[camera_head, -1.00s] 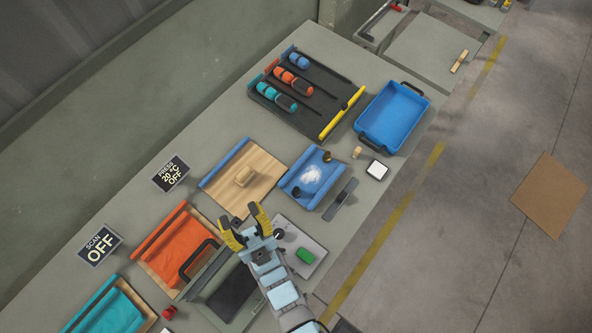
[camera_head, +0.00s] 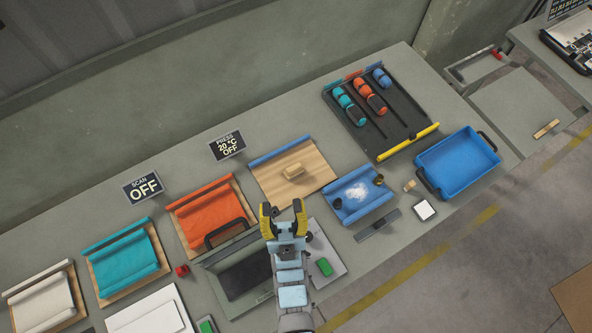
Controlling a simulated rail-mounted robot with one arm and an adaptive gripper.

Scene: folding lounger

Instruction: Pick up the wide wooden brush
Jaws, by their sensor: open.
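My gripper (camera_head: 283,213) has yellow fingers spread apart, with nothing visible between them. It is over the bench, below the wooden board (camera_head: 312,184) in the picture. A narrow wooden piece (camera_head: 546,129) with a dark mark lies on a grey side surface at the far right. I cannot tell for sure which of these is the wide wooden brush; bristles are too small to make out.
A blue bin (camera_head: 428,176), small wooden piece (camera_head: 409,186) and black tool rack (camera_head: 400,104) stand further right. Orange cloth (camera_head: 209,211) is left. An open grey case (camera_head: 210,266) lies below left.

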